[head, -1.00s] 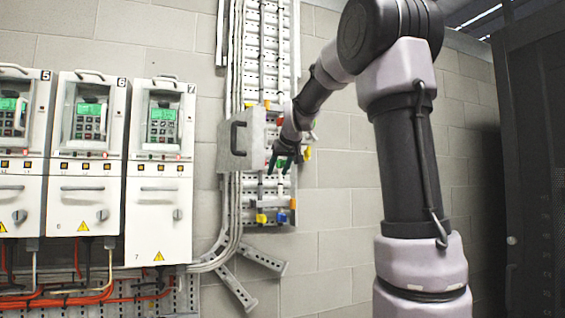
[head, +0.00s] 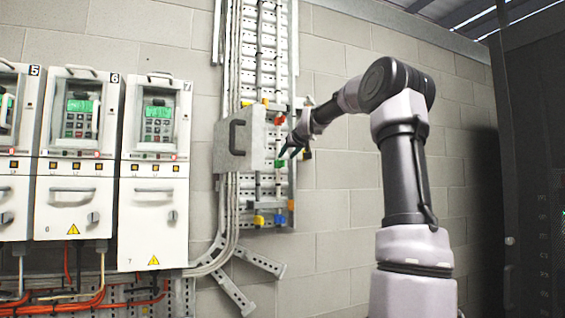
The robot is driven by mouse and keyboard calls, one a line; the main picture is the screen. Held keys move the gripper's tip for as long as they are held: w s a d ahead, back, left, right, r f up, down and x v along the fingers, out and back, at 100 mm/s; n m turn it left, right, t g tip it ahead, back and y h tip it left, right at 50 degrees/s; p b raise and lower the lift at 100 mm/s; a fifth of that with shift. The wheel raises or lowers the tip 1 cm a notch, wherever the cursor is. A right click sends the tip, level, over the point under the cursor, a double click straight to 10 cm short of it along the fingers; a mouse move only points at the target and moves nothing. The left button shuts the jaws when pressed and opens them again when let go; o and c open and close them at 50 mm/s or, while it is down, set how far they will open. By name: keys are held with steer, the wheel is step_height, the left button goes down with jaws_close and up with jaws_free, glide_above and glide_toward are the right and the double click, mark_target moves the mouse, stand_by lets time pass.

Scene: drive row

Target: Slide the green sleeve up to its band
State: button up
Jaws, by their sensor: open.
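A small green piece (head: 279,163), which looks like the green sleeve, sits on a thin upright rod on the wall rack, right of a grey box with a black handle. My gripper (head: 284,154) is open, its dark fingers pointing down and left at the rack. The fingertips are just above and right of the green piece in the picture; I cannot tell whether they touch it. An orange-red piece (head: 279,118) is higher up in about the same line. I cannot make out which mark is the green sleeve's band.
The grey handled box (head: 236,146) stands out left of the rods. Low on the rack are a yellow piece (head: 258,220), a blue piece (head: 279,219) and an orange piece (head: 291,204). White drive cabinets (head: 155,215) line the left; a dark cabinet (head: 535,180) stands right.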

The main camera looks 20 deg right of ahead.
mark_target(280, 164)
steer(key=x, duration=0.5)
steer(key=shift+w+a+f, duration=0.1)
steer(key=shift+w+f, duration=0.05)
steer(key=shift+w, duration=0.15)
jaws_close()
stand_by(1.2)
